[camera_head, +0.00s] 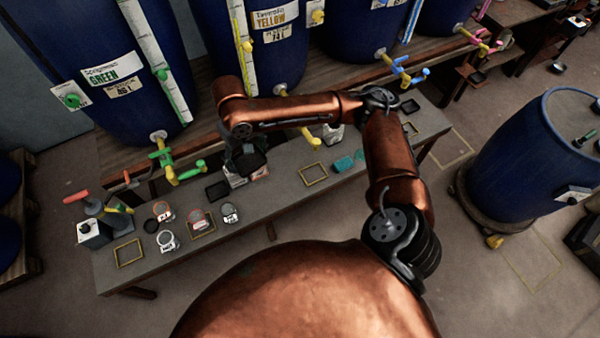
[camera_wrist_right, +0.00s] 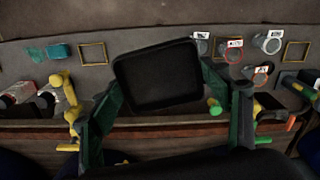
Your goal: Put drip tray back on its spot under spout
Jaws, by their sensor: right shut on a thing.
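The drip tray (camera_wrist_right: 158,75), a black square shallow pan, fills the middle of the right wrist view. My right gripper (camera_wrist_right: 162,88) is shut on it, with one finger at each side, and the tray hides the bench behind it. In the head view my right gripper (camera_head: 247,158) is above the bench's back part, right of the green spout (camera_head: 170,174) and left of the yellow spout (camera_head: 310,138). An empty yellow outline (camera_head: 313,173) lies on the bench below the yellow spout. My left gripper is not in view.
The bench (camera_head: 262,205) carries several small labelled cups (camera_head: 197,219), a teal sponge (camera_head: 344,163) and another yellow outline (camera_head: 129,253). Blue vats (camera_head: 110,60) stand behind. A blue drum (camera_head: 530,150) is at right.

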